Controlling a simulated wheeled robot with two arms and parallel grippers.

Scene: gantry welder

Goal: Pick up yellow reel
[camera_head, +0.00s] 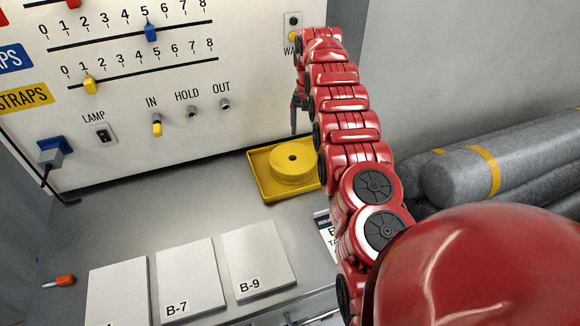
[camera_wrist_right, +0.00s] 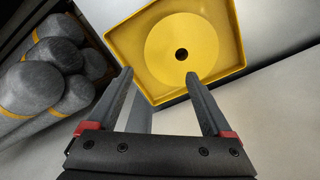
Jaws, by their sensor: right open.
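The yellow reel (camera_head: 292,162) is a round disc with a dark centre hole. It lies flat in a square yellow tray (camera_head: 262,184) on the grey surface below the control panel. The reel also shows in the right wrist view (camera_wrist_right: 187,40), inside the tray (camera_wrist_right: 231,62). My right gripper (camera_head: 295,130) is above the tray's back edge in the head view, its fingers pointing down and partly hidden by my red arm. In the right wrist view the gripper (camera_wrist_right: 158,75) is open and empty, with one fingertip overlapping the reel's near edge in the picture. My left gripper is not in view.
The upright panel (camera_head: 180,90) with sliders and knobs stands close behind the tray. Grey cylinders (camera_head: 480,165) are stacked at the right. White plates (camera_head: 258,258) lie in front, and an orange-handled tool (camera_head: 60,281) lies at the left. The surface left of the tray is clear.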

